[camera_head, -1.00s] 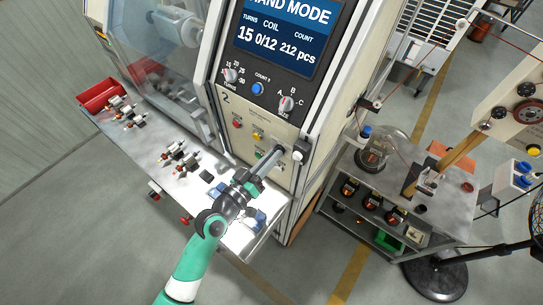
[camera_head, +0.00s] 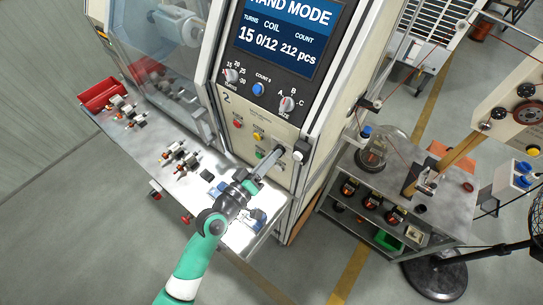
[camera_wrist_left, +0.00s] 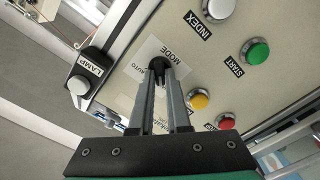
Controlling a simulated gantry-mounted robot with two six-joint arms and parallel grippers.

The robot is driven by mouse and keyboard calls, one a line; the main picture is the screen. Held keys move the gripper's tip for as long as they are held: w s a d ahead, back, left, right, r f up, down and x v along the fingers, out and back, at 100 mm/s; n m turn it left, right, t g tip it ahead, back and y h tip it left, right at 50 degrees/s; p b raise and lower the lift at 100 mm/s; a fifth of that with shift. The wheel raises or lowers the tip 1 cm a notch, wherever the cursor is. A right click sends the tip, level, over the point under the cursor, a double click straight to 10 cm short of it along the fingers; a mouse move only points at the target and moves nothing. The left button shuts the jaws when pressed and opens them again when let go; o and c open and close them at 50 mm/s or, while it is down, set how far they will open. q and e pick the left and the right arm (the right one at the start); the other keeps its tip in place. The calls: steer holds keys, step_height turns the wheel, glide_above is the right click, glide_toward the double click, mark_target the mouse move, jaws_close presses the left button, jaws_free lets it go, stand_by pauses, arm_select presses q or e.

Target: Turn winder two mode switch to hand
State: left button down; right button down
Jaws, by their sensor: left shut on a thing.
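The black mode switch knob (camera_wrist_left: 160,69) sits on the panel of winder two (camera_head: 224,98), beside a MODE label (camera_wrist_left: 172,52) with AUTO legible next to it. My left gripper (camera_head: 278,151) reaches up to the panel from below. In the left wrist view its two fingers (camera_wrist_left: 158,76) are closed around the knob. The fingers hide part of the knob and its marks, so its exact pointing direction is hard to tell. The winder's display (camera_head: 288,35) reads HAND MODE. My right gripper is not in view.
A white-topped lamp button (camera_wrist_left: 79,86), a green start button (camera_wrist_left: 257,52), a yellow button (camera_wrist_left: 198,100) and a red button (camera_wrist_left: 226,122) surround the switch. A metal shelf (camera_head: 150,160) with several small parts lies below the panel. A cart (camera_head: 450,205) stands at the right.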

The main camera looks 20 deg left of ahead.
arm_select(q)
steer(key=c, duration=0.9)
jaws_free()
steer(key=shift+s, duration=0.1)
steer(key=b+v, duration=0.1)
steer(key=v, duration=1)
steer(key=shift+s, duration=0.2)
